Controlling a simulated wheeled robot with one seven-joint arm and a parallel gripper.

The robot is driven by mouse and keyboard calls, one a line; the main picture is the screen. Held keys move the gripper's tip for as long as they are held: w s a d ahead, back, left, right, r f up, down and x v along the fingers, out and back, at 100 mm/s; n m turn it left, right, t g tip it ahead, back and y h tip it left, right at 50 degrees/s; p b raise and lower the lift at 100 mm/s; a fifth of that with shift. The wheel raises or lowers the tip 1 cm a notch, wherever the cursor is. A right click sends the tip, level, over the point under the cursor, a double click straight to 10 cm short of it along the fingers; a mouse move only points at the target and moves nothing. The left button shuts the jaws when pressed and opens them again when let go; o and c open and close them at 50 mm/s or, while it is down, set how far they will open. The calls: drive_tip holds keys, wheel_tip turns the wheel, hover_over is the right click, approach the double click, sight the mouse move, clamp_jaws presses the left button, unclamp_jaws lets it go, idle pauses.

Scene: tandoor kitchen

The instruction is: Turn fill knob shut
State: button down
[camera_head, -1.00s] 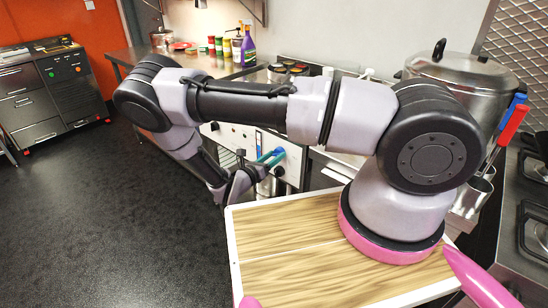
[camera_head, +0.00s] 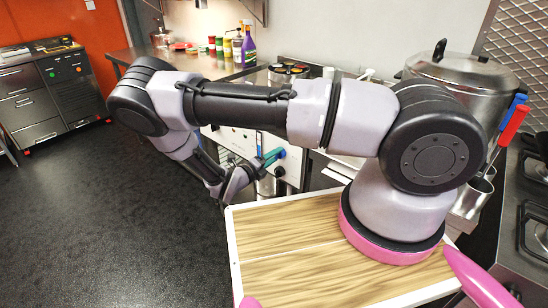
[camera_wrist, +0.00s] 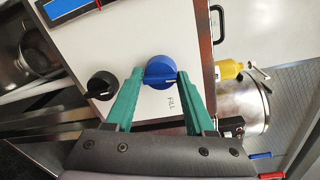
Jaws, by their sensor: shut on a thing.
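The blue fill knob (camera_wrist: 160,72) sits on a white panel (camera_wrist: 205,100), with the word FILL printed beside it in the wrist view. My gripper (camera_wrist: 161,78) has its two teal fingers on either side of the knob and is shut on it. In the head view, my gripper (camera_head: 268,160) reaches the white panel at the counter front. The knob itself is hard to make out there.
A black knob (camera_wrist: 101,86) is close to the left of my fingers, on the same panel. A blue strip (camera_wrist: 75,8) lies at the panel's upper left. A yellow-capped item (camera_wrist: 229,70) and a steel pot (camera_wrist: 240,103) are to the right.

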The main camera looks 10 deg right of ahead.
drive_tip(key=shift+n, duration=0.8)
drive_tip(key=shift+c, duration=1.4)
unclamp_jaws()
drive_tip(key=shift+a, duration=0.1)
drive_tip(key=v, duration=1)
drive_tip(key=shift+a, duration=0.3)
drive_tip(key=shift+s+r, duration=0.1)
drive_tip(key=shift+s, duration=0.05)
